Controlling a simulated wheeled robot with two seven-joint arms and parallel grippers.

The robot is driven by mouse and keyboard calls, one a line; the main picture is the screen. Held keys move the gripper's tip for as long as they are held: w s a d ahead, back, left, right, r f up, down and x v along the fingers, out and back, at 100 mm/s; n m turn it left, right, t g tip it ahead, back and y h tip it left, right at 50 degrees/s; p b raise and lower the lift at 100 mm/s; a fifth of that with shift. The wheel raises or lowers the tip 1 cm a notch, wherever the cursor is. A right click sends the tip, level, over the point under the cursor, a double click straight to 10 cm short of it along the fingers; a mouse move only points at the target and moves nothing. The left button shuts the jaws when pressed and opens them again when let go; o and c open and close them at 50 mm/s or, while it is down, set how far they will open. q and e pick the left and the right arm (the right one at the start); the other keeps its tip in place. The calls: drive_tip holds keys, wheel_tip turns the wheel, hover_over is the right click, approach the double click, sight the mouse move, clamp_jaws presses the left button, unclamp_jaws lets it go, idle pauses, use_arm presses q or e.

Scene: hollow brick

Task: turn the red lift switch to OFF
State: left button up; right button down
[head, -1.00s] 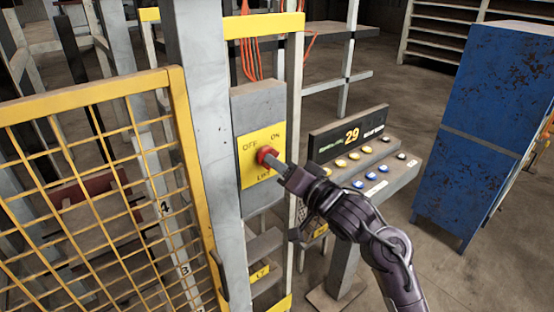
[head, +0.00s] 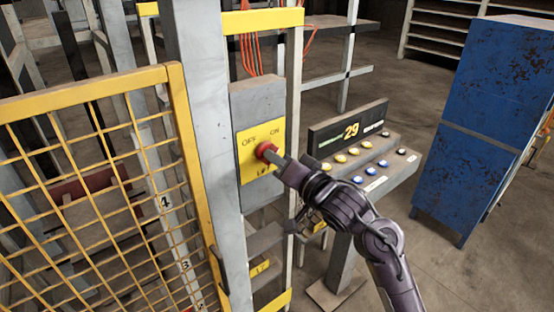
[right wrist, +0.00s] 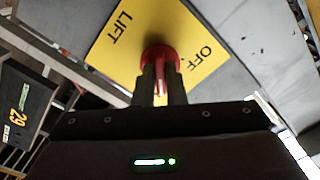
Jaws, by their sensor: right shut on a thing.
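The red lift switch (head: 265,151) sits on a yellow plate (head: 249,170) marked OFF at upper left, ON at upper right and LIFT below. The plate is on a grey box (head: 259,99) on the post. My right gripper (head: 272,156) is shut on the switch knob. In the right wrist view the two fingers (right wrist: 159,88) close on the red switch (right wrist: 160,58), with a red ridge between them. The fingers hide part of the knob, and I cannot tell its exact setting. My left gripper is not in view.
A yellow mesh gate (head: 100,190) stands left of the grey post (head: 205,130). A button console (head: 385,175) with a display reading 29 is right of the switch, behind my right arm. A blue cabinet (head: 490,120) stands farther right.

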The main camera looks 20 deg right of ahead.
drive_tip(key=n+b, duration=0.6)
drive_tip(key=n, duration=1.1)
drive_tip(key=shift+n, duration=0.3)
idle(0.6)
drive_tip(key=c, duration=1.5)
unclamp_jaws()
